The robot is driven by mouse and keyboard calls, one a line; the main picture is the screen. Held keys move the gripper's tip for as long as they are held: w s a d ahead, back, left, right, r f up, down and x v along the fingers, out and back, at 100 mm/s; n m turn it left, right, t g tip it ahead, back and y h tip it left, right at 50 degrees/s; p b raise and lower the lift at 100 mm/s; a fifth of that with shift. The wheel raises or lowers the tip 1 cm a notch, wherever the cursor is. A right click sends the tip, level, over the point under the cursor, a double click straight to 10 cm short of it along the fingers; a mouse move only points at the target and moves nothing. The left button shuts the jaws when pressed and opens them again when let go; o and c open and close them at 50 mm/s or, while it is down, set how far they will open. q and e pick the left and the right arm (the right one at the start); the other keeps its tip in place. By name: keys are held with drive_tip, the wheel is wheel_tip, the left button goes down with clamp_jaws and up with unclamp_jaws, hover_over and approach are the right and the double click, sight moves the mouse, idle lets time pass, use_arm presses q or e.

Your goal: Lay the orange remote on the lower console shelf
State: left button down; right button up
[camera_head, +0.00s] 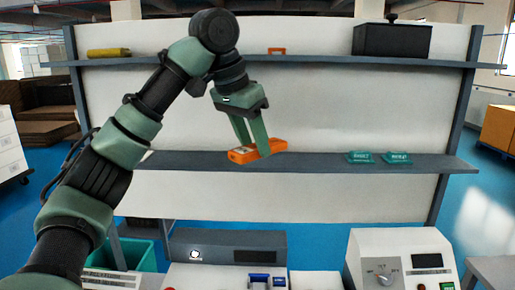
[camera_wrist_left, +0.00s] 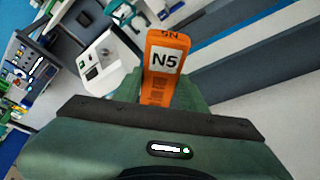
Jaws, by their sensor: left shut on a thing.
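The orange remote (camera_head: 258,151) is held in my left gripper (camera_head: 256,146), whose fingers are shut around it. In the head view it appears at the height of the lower console shelf (camera_head: 320,163), in front of or over its middle part. I cannot tell whether it touches the shelf. The remote also shows in the left wrist view (camera_wrist_left: 165,68), marked "N5", sticking out between the fingers. My right gripper is not in view.
Two teal labelled blocks (camera_head: 379,157) lie on the right of the lower shelf. The upper shelf (camera_head: 330,62) holds a yellow object (camera_head: 109,53), a small orange item (camera_head: 277,51) and a black box (camera_head: 391,41). Devices (camera_head: 400,262) stand below. The shelf between remote and blocks is clear.

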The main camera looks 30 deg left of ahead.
use_arm(q)
drive_tip(key=p, duration=0.5)
approach(259, 163)
drive_tip(key=w+d+r, duration=0.1)
drive_tip(key=w+r, duration=0.1)
drive_tip(key=f, duration=0.3)
drive_tip(key=shift+s+d, duration=0.15)
drive_tip(key=shift+s, duration=0.1)
drive_tip(key=shift+f, duration=0.45)
wheel_tip(259, 163, down, 3)
drive_tip(key=p, duration=0.2)
drive_tip(key=shift+p, duration=0.3)
drive_tip(key=shift+w+f, duration=0.2)
drive_tip(key=shift+w, duration=0.1)
drive_tip(key=shift+a+f, duration=0.2)
drive_tip(key=shift+f, duration=0.1)
drive_tip(key=c, duration=0.8)
unclamp_jaws()
